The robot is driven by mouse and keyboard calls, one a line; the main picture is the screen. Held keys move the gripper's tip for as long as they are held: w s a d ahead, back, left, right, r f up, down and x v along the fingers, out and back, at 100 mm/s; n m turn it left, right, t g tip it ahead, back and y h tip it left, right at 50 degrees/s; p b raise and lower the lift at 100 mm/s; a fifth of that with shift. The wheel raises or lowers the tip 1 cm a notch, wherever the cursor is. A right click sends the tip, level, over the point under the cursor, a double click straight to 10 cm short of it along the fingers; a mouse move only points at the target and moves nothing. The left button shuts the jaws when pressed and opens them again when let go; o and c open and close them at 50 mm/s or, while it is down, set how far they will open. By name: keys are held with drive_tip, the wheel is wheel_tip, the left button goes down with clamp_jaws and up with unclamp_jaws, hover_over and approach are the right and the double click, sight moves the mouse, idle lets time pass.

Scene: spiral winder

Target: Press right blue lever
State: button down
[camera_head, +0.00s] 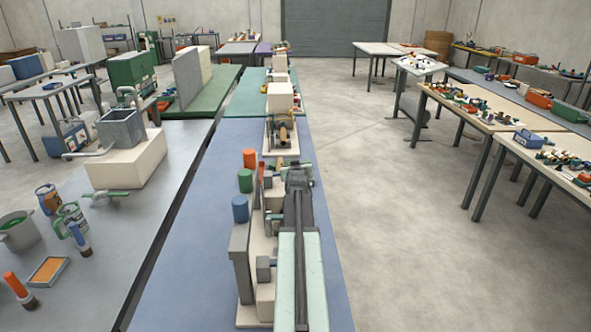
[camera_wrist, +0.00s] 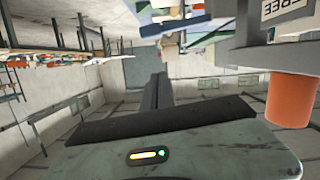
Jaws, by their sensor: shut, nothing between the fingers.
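My gripper (camera_head: 297,170) reaches forward over the right side of the machine (camera_head: 243,265) on the blue table. In the wrist view its dark fingers (camera_wrist: 157,92) are together with nothing between them. A blue cylinder (camera_head: 240,209), a green cylinder (camera_head: 245,180) and an orange cylinder (camera_head: 250,159) stand in a row left of my arm. The orange cylinder (camera_wrist: 292,100) also shows at the right of the wrist view, apart from the fingers. I cannot make out the right blue lever for certain; my arm hides part of the machine.
More machine parts (camera_head: 281,97) stand farther along the line of tables. The blue table (camera_head: 180,265) has bare surface left of the machine. A grey table (camera_head: 100,245) with tools lies beyond a narrow gap. The floor (camera_head: 400,220) at right is clear.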

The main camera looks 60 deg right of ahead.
drive_tip(key=w+d+f+b, duration=0.3)
drive_tip(key=d+f+b, duration=0.2)
drive_tip(key=shift+d+f, duration=0.3)
drive_tip(key=shift+f, duration=0.05)
